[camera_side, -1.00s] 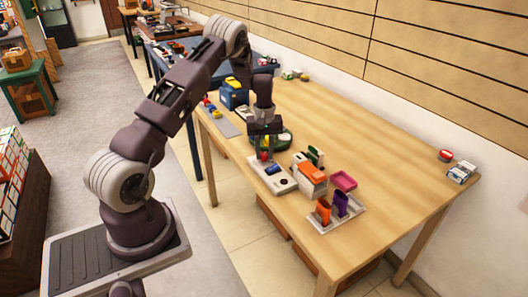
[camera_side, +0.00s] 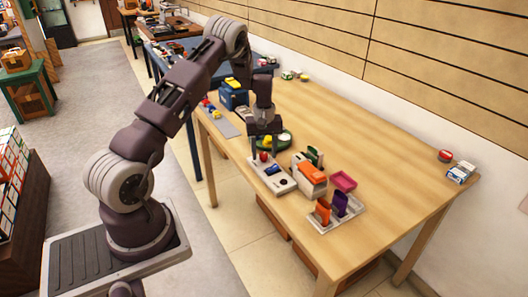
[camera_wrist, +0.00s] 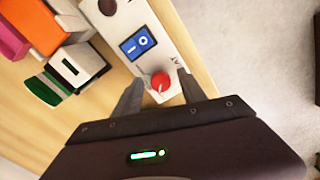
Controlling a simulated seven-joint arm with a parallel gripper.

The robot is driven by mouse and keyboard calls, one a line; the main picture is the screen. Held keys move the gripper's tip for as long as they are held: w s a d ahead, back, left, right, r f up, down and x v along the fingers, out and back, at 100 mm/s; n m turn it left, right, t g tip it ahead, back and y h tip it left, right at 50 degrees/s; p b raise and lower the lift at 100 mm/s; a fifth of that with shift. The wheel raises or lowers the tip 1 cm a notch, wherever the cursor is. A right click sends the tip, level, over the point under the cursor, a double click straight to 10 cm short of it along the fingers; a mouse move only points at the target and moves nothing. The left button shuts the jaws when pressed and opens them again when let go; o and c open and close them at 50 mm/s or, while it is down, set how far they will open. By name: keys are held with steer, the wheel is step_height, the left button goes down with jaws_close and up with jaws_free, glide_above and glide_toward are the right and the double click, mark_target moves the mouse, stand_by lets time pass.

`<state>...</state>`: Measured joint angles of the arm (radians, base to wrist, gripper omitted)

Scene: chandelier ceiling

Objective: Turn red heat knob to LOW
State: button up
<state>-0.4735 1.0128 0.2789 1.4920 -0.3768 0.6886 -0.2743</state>
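The red heat knob (camera_wrist: 160,82) is at the near end of a white control panel (camera_wrist: 158,35), with a light mark on its top edge. Small lettering beside the knob is too blurred to read. The panel also has a blue rocker switch (camera_wrist: 138,44) and a dark round knob (camera_wrist: 107,7). In the side view the red knob (camera_side: 264,157) shows just below my gripper (camera_side: 265,151). In the wrist view my gripper (camera_wrist: 160,84) is open, its fingers on either side of the knob with visible gaps. Whether the fingertips reach knob height is unclear.
An orange-and-white device (camera_side: 312,176) stands close beside the panel. Beyond it are a tray with orange and purple blocks (camera_side: 343,220) and a pink dish (camera_side: 344,181). A green round item (camera_side: 285,141) lies behind the gripper. The table's right half is mostly clear.

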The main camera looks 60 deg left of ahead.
mark_target(264, 155)
steer(key=shift+r, duration=0.1)
step_height(264, 155, up, 7)
steer(key=shift+f, duration=0.1)
steer(key=shift+d+r, duration=0.2)
steer(key=shift+r, duration=0.15)
steer(key=s+d+r+m+t, duration=0.1)
steer(key=s+d+r+m, duration=0.2)
steer(key=d+r, duration=0.6)
steer(key=s+d+r+m+t, duration=0.2)
steer(key=s+d+r+m, duration=0.1)
steer(key=d+r, duration=0.6)
steer(key=s+d+r+m+t, duration=0.1)
steer(key=s+d+m, duration=0.3)
steer(key=s, duration=0.6)
steer(key=s+d+r+m+t, duration=0.1)
steer(key=s+d+r+m, duration=0.1)
steer(key=s+d, duration=0.5)
steer(key=s+m, duration=0.1)
steer(key=s, duration=0.2)
steer(key=shift+s+r+m+t, duration=0.2)
steer(key=shift+s+m+t, duration=0.1)
steer(key=shift+s+m, duration=0.1)
